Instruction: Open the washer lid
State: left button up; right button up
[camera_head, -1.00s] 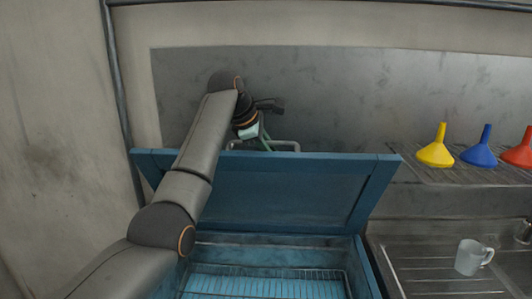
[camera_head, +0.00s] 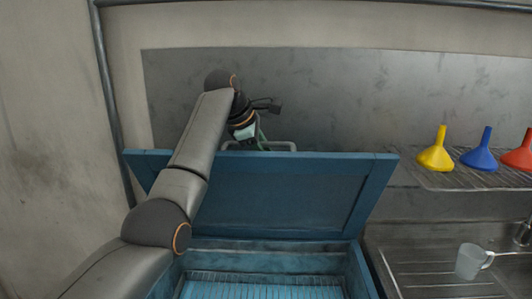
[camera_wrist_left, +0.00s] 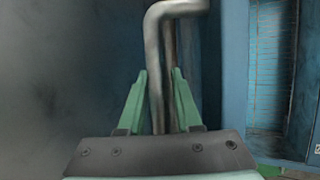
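The washer lid (camera_head: 280,195) is a blue framed panel, raised and standing up at the back of the open blue washer (camera_head: 362,275). Its grey bar handle (camera_head: 285,146) sticks up past its top edge. My left arm reaches over the lid's left side to this handle. In the left wrist view, the green fingers of my left gripper (camera_wrist_left: 159,95) lie on either side of the handle bar (camera_wrist_left: 154,60), close against it, and look shut on it. In the head view the grip is partly hidden by the wrist. My right gripper is in neither view.
A wire rack (camera_head: 262,280) lies inside the washer. To the right are a metal sink with drainboard (camera_head: 425,265), a clear mug (camera_head: 470,262), and a shelf with yellow (camera_head: 436,155), blue (camera_head: 480,155) and red (camera_head: 520,155) funnels. A wall stands behind the lid.

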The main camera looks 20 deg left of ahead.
pick_arm(q)
jog(key=shift+o, duration=0.9)
jog(key=shift+r, duration=0.15)
jog(key=b+v, duration=0.2)
jog(key=v, duration=0.9)
jog(key=shift+s+a, duration=0.1)
jog(key=shift+s+a+r, duration=0.2)
jog(key=shift+s+r, duration=0.15)
jog(key=shift+r, duration=0.25)
